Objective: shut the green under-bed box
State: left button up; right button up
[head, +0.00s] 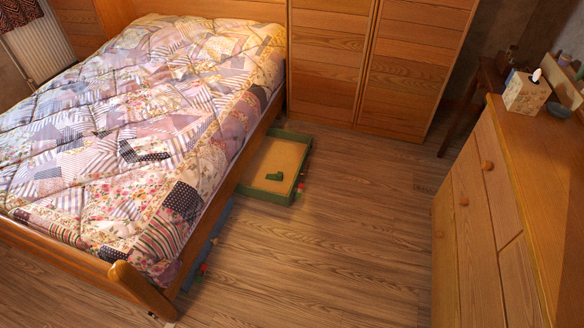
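The green under-bed box (268,191) sticks out from under the right side of the bed, near the wardrobe end. It is an open-topped drawer with green walls and a tan bottom (276,160). A small dark green item (275,176) lies inside it near the front. Small red and green bits show at its outer right side. The part of the box toward the bed is hidden by the bed frame. Neither of my grippers is in view.
The bed (130,130) fills the left. A blue box (206,245) shows at the bed's side, nearer me. A wooden wardrobe (330,60) stands behind, and a dresser (500,210) with a tissue box (526,91) at right. The floor (340,235) between is clear.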

aim_at(286, 151)
jog(key=i+l+u, duration=0.65)
jog(key=u, duration=0.15)
